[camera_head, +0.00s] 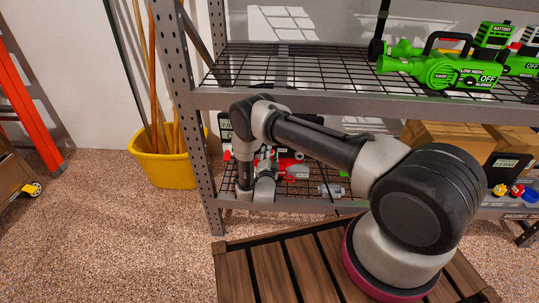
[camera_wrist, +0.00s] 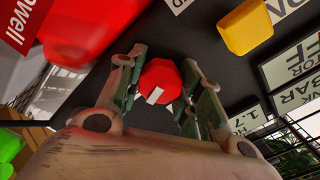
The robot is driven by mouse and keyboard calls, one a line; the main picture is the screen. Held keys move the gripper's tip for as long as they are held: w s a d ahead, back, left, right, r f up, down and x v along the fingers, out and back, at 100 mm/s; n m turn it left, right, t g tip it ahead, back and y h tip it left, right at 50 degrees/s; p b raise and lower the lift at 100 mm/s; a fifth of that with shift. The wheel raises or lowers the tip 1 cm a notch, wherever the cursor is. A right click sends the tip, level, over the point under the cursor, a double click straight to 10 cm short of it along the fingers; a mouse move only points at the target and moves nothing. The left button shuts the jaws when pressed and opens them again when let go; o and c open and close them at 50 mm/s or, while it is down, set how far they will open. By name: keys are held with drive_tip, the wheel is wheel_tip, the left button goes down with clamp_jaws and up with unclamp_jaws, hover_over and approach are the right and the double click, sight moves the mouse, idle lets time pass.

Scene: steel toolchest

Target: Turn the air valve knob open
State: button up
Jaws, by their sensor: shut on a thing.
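The red knob (camera_wrist: 160,80), which has several flat sides and a white mark on its face, sits on a dark panel in the wrist view. My gripper (camera_wrist: 160,72) has one finger on each side of the knob and is shut on it. The white mark points toward the lower left. In the head view my arm reaches to the lower shelf, and the wrist and other arm parts hide the knob and fingertips there.
A large red part (camera_wrist: 75,45) and a yellow block (camera_wrist: 246,27) are close to the fingers. Signs reading OFF and BAR 1.7 (camera_wrist: 290,95) stand at the right. The metal shelf (camera_head: 300,98) runs above my arm. A yellow bucket (camera_head: 165,168) stands left of the rack.

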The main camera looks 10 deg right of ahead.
drive_tip(key=shift+m, duration=1.7)
drive_tip(key=o, duration=1)
drive_tip(key=shift+o, duration=0.2)
drive_tip(key=v, duration=0.8)
